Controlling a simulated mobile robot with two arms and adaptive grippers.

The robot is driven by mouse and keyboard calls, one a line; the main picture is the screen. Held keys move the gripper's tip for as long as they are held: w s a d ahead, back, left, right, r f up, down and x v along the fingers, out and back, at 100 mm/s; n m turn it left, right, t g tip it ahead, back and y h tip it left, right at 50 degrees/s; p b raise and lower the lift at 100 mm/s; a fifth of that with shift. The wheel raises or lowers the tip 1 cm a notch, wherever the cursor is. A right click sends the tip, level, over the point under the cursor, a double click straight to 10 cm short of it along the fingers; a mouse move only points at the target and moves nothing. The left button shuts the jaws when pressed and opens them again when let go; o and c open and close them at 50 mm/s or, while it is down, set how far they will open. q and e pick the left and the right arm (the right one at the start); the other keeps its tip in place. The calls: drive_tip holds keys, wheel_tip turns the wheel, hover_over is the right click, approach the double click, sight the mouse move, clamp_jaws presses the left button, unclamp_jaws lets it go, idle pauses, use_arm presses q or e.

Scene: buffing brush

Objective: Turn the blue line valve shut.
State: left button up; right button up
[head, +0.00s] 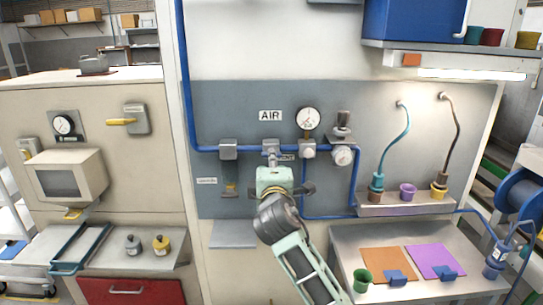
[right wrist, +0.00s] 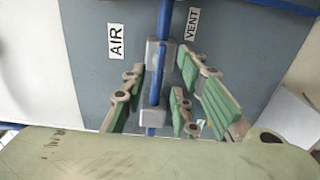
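The blue line (head: 208,149) runs level across the grey wall panel, through several grey fittings. A grey valve body (head: 270,146) sits on it under the AIR label, partly hidden by my right gripper (head: 271,172). In the right wrist view the blue line (right wrist: 165,30) passes two grey blocks, one farther up (right wrist: 158,53) and one nearer (right wrist: 153,116). My right gripper (right wrist: 155,98) is open there, its green-padded fingers apart on both sides of the line. I cannot tell whether they touch anything. No valve handle is clearly visible. My left gripper is not in view.
An AIR label (right wrist: 115,42) and a VENT label (right wrist: 192,24) are on the panel. A gauge (head: 308,119) and a regulator (head: 342,152) are right of my gripper. A small shelf (head: 233,235) juts out at lower left. A side bench (head: 340,240) stands at right.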

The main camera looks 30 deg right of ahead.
drive_tip(key=shift+p+x, duration=0.5)
drive_tip(key=shift+x, duration=1.9)
drive_tip(key=shift+c, duration=0.4)
drive_tip(key=shift+a, duration=0.1)
clamp_jaws()
